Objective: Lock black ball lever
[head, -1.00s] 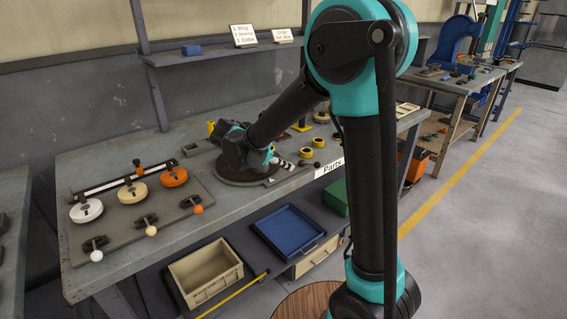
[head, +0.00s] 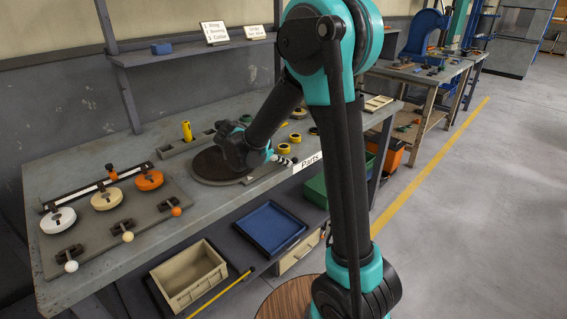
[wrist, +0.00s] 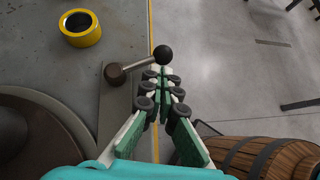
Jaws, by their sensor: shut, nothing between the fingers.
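The black ball lever is a short metal arm on a round brown pivot, with a black ball (wrist: 163,53) at its end. In the wrist view it sits at the bench's front edge, its arm (wrist: 138,64) pointing toward the edge. My gripper (wrist: 160,82) is shut and empty. Its fingertips lie just below the ball in the wrist picture; I cannot tell if they touch it. In the head view my gripper (head: 285,161) is low over the front edge, beside the dark round plate (head: 205,169). The lever is too small to make out there.
A yellow ring (wrist: 80,28) stands on the bench near the lever. A wooden barrel (wrist: 265,158) is beside the bench. White, cream and orange discs (head: 107,199) and ball levers sit on a fixture at the left. Trays (head: 266,228) lie on the lower shelf.

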